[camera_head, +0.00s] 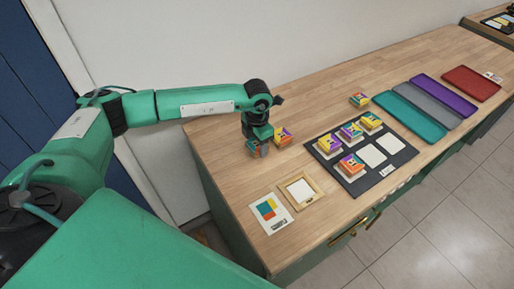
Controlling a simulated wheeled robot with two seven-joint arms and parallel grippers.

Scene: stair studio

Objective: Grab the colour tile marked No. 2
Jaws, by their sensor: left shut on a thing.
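My left gripper (257,151) is low over the left part of the wooden table, pointing down. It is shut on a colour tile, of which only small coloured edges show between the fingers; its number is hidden. Another colour tile (284,135) lies on the table just right of the gripper. A further colour tile (359,100) lies loose behind the black board (384,172). Several colour tiles, such as one at the board's left (328,145) and one at its front (350,166), stand on the board's white pads. The numbers are too small to read surely. My right gripper is not in view.
Two bare white pads (371,156) show on the board. A wooden frame (314,196) and a colour card (270,213) lie at the front. Teal (410,115), grey (435,103), purple (445,95) and red (471,83) trays lie to the right. The table's back left is clear.

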